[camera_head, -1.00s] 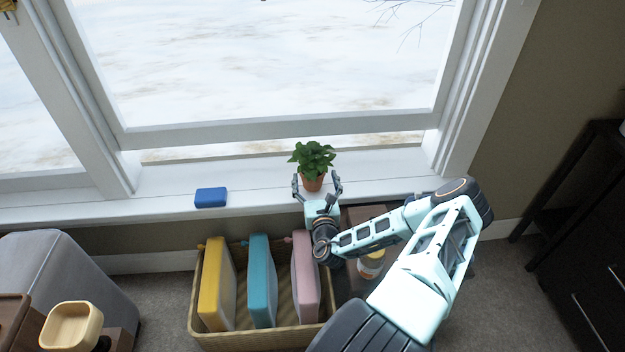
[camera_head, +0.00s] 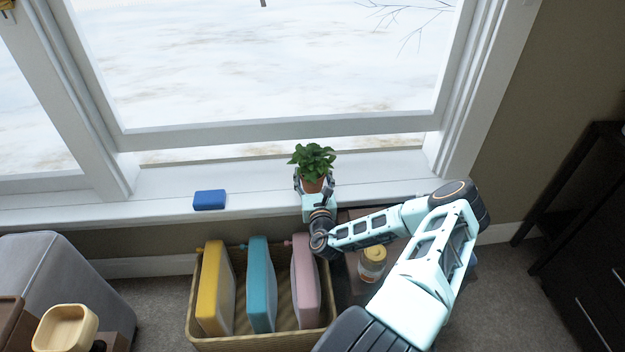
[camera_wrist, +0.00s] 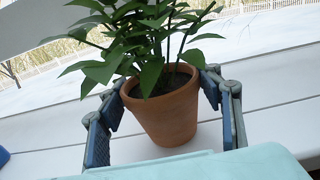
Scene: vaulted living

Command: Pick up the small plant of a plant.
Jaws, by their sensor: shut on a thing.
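The small plant (camera_head: 312,158) has green leaves and a terracotta pot, and it is upright at the white window sill. My gripper (camera_head: 314,186) is at the pot, with one finger on each side of it. In the wrist view the plant's pot (camera_wrist: 168,117) stands between the two blue-grey fingers of my gripper (camera_wrist: 165,105), which are shut on it. The pot's base shows against the white sill, and I cannot tell whether it still touches the sill.
A blue block (camera_head: 210,200) lies on the sill (camera_head: 150,207) to the left. Below is a wicker basket (camera_head: 262,343) with yellow, teal and pink upright items. A jar (camera_head: 372,264) stands beside my arm. A grey seat (camera_head: 70,275) is at the left and a dark cabinet (camera_head: 590,250) at the right.

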